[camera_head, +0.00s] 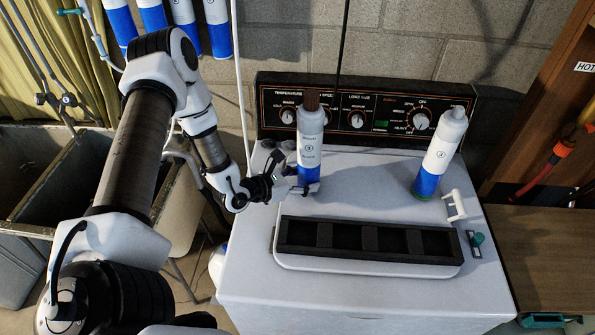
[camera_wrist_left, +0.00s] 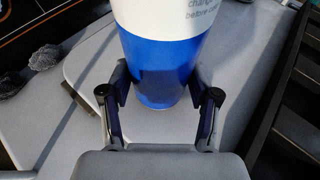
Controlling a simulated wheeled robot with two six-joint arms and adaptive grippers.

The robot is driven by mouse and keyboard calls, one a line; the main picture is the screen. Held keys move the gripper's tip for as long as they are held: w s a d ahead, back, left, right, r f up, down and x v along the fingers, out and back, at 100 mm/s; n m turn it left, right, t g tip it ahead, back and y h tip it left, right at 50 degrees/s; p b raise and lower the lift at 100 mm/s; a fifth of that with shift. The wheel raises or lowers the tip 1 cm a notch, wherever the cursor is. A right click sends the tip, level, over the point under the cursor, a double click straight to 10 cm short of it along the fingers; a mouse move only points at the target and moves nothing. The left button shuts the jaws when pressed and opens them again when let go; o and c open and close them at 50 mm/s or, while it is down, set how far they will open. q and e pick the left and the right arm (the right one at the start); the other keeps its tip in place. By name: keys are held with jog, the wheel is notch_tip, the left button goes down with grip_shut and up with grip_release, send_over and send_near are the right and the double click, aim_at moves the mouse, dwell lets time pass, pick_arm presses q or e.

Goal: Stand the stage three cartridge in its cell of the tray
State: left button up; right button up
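A white cartridge with a blue lower part and brown cap (camera_head: 310,145) stands upright at the left of the washer top; its stage number is too small to read surely. My left gripper (camera_head: 305,189) is low at its base, fingers on both sides of the blue part and seeming to touch it. In the left wrist view the cartridge (camera_wrist_left: 163,65) fills the space between the fingers. Whether its base touches the washer top is unclear. The dark tray (camera_head: 368,255) lies in front, its several cells looking empty. My right gripper is not in view.
Another white and blue cartridge (camera_head: 440,150) with a pale cap and green base stands at the right. A white handle-like piece (camera_head: 455,205) and a small teal-and-dark item (camera_head: 476,240) lie right of the tray. The control panel (camera_head: 365,110) rises behind.

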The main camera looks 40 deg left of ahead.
aim_at(299, 160)
pick_arm(q)
jog(key=shift+s+r, duration=0.15)
jog(key=shift+s, duration=0.05)
jog(key=shift+c, duration=0.5)
jog(key=shift+w+r+p, duration=0.2)
jog(key=shift+w+p, duration=0.1)
jog(key=shift+w, duration=0.05)
jog(key=shift+r, duration=0.25)
jog(key=shift+s+r+p, duration=0.2)
jog(key=shift+r+p, duration=0.55)
jog(key=shift+r, duration=0.1)
jog(key=shift+w+r+p, duration=0.1)
jog(key=shift+r+p, duration=0.5)
jog(key=shift+r, duration=0.05)
jog(key=shift+r+p, duration=1.3)
jog(key=shift+r, duration=0.4)
jog(key=shift+f, duration=0.1)
